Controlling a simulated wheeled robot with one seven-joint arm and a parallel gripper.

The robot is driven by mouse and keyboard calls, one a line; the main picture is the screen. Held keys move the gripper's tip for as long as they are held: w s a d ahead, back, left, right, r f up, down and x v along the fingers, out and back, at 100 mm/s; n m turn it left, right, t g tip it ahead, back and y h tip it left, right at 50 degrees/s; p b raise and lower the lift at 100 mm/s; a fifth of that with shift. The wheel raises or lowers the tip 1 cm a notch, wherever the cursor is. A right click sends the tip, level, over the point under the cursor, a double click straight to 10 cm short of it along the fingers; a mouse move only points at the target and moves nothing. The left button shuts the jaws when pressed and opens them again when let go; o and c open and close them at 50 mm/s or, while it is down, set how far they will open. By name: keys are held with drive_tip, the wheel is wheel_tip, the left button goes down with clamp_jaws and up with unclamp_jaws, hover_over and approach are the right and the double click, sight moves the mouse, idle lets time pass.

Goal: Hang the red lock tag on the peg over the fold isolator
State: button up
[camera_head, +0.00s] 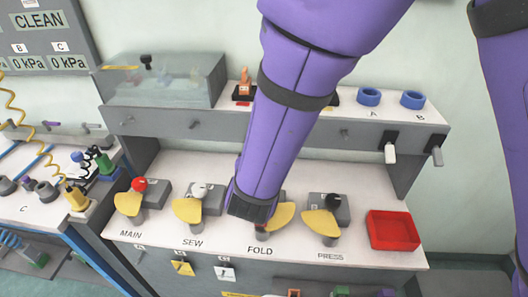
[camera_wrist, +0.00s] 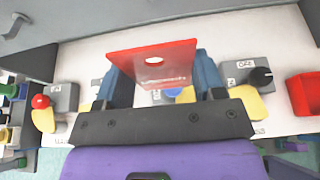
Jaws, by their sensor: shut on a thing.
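The red lock tag (camera_wrist: 128,66) is a flat plate with a round hole near its middle top edge, seen in the wrist view. My gripper (camera_wrist: 160,76) is shut on it, with a blue finger at each side. The fold isolator's yellow handle (camera_head: 284,216) shows beside the arm's end, above the FOLD label. In the wrist view its blue knob (camera_wrist: 174,92) shows partly behind the tag. The peg over it is hidden by my arm in the head view, and I cannot make it out in the wrist view.
Other pegs (camera_head: 193,125) stick out of the grey shelf front (camera_head: 160,120). The main (camera_head: 138,185), sew (camera_head: 198,190) and press (camera_head: 333,202) isolators stand along the bench. A red tray (camera_head: 393,230) sits at right. Yellow (camera_head: 182,267) and white (camera_head: 226,272) tags hang below.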

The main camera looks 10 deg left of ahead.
drive_tip(key=shift+w, duration=0.15)
drive_tip(key=r+x, duration=0.2)
drive_tip(key=x, duration=0.7)
drive_tip(key=shift+w, duration=0.35)
idle(1.0)
idle(0.6)
drive_tip(key=o, duration=0.9)
